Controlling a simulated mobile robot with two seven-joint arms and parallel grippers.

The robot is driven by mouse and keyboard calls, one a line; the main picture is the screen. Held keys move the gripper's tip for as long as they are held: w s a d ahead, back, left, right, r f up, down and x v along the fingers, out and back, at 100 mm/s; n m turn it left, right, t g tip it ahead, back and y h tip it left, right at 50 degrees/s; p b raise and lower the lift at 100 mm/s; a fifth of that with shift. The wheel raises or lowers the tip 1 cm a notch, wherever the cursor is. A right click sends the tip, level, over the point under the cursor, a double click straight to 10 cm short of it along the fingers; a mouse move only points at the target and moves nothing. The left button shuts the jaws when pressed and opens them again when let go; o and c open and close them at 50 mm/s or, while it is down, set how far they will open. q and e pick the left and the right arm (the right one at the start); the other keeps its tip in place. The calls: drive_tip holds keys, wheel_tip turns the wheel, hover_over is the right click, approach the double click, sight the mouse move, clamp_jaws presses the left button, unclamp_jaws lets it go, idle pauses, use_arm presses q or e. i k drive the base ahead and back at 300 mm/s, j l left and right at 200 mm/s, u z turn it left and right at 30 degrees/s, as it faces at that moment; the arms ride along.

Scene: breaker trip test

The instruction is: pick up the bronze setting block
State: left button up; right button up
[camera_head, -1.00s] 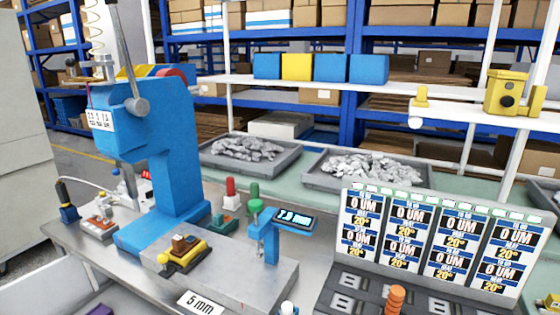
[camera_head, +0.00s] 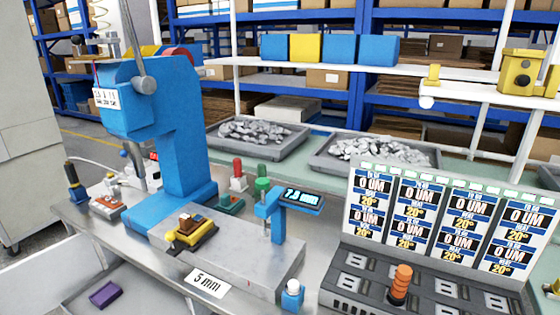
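A small brown, bronze-like block (camera_head: 188,221) sits on a yellow fixture (camera_head: 193,237) on the grey metal plate, in front of the blue press (camera_head: 172,150). It is the likeliest bronze setting block, but it is too small to be sure. An orange-copper ribbed stack (camera_head: 402,281) stands upright in the dark slotted tray (camera_head: 350,282) at the right. Neither of my grippers is in view.
A blue gauge stand (camera_head: 271,215) with a display reading about 7.0 mm stands right of the yellow fixture. A "5 mm" label (camera_head: 207,283) lies in front. A purple block (camera_head: 104,294) lies in a tray at lower left. Panels reading "0 UM" (camera_head: 440,225) rise behind the dark tray.

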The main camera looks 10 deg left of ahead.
sight(188, 225)
drive_tip(key=j+z, duration=0.15)
drive_tip(key=j, duration=1.75)
